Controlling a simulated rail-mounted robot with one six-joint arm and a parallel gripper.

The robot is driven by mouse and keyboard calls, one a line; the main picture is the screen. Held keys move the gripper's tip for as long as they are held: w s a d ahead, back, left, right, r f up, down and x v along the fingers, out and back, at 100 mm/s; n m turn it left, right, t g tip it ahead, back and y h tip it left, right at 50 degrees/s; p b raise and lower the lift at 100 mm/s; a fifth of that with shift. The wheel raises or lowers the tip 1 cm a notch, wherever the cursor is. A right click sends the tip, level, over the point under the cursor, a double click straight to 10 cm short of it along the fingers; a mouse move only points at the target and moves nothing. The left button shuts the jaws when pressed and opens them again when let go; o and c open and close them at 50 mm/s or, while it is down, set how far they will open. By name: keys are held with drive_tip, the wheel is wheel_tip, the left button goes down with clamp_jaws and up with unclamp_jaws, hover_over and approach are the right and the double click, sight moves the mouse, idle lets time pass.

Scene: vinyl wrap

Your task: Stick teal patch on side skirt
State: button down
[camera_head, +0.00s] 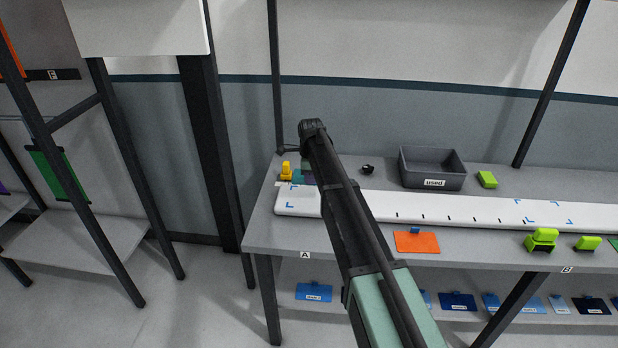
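The side skirt is the long white panel (445,207) lying along the table, with blue corner marks and short black ticks on it. A small teal piece (297,175), which looks like the teal patch, shows at the panel's left end, beside a purple piece (310,181). Both are partly hidden by my arm. My gripper (305,163) is at the far end of my arm, above or at these pieces. My arm hides its fingers, so I cannot tell whether it is open or touching the teal piece.
A grey bin labelled "used" (432,168) stands behind the panel. A yellow tool (286,171) stands at the left, with a small black item (368,169) behind the panel. An orange card (417,242) and green tools (542,240) lie along the front. Dark posts (275,80) rise behind.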

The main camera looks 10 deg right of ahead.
sight(309, 205)
drive_tip(key=shift+a+f, duration=0.1)
drive_tip(key=shift+a, duration=0.05)
wheel_tip(309, 205, down, 8)
drive_tip(key=b, duration=0.7)
drive_tip(key=shift+b, duration=0.4)
drive_tip(key=shift+f+b, duration=0.5)
drive_tip(key=shift+b, duration=0.15)
idle(0.9)
drive_tip(key=c, duration=1.2)
unclamp_jaws()
drive_tip(key=shift+c, duration=0.2)
wheel_tip(309, 205, up, 11)
drive_tip(key=p, duration=1.1)
